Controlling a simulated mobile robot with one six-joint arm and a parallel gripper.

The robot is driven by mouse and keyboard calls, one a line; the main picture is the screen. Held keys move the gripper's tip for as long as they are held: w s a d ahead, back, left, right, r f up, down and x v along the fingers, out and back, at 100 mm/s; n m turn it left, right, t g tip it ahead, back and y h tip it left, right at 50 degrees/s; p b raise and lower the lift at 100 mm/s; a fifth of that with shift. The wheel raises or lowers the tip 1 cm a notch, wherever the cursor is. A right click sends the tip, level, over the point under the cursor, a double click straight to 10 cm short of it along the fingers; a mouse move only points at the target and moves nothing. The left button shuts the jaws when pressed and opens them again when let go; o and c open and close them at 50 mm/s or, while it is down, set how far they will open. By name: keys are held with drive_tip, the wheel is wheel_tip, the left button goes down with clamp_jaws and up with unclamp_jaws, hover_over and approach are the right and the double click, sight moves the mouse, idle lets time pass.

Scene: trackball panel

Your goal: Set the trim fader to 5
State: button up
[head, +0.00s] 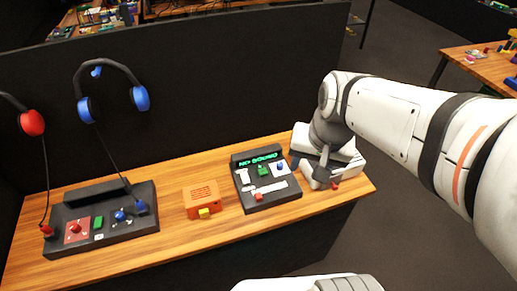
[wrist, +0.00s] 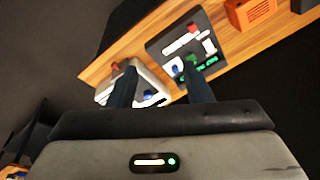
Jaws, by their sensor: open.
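A black panel (head: 275,201) with a green "NO SOUND" display (head: 258,160) lies mid-table. On it are a white horizontal strip with a red knob (head: 258,197) near its left end, a white upright strip at left, a green part and a blue knob (head: 280,167). No label reads clearly, so I cannot tell which control is the trim fader. The panel also shows turned round in the wrist view (wrist: 162,48). My gripper (wrist: 160,66) is open and empty, above the table's right part. In the head view my arm partly hides the white device beneath it.
The white device (wrist: 154,82) has red and blue parts. An orange box (head: 201,196) with a yellow part stands left of the panel. A black console (head: 140,222) and hanging headphones (head: 109,67) are further left. A dark wall (head: 200,110) rises behind the table.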

sight(259, 195)
drive_tip(key=w+a+f+m+g+y+b, duration=0.1)
drive_tip(key=w+a+f+m+b, duration=0.1)
drive_tip(key=f, duration=0.6)
drive_tip(key=w+a+f+m+g+y+b, duration=0.1)
drive_tip(key=w+a+f+m, duration=0.3)
drive_tip(key=f+m, duration=0.2)
drive_tip(key=w+a+f+m+g+y+b, duration=0.1)
drive_tip(key=w+a+f+m+b, duration=0.1)
drive_tip(key=f, duration=0.9)
drive_tip(key=shift+w+a+m+b, duration=0.35)
drive_tip(key=shift+w+a+m, duration=0.55)
drive_tip(key=shift+w, duration=0.1)
clamp_jaws()
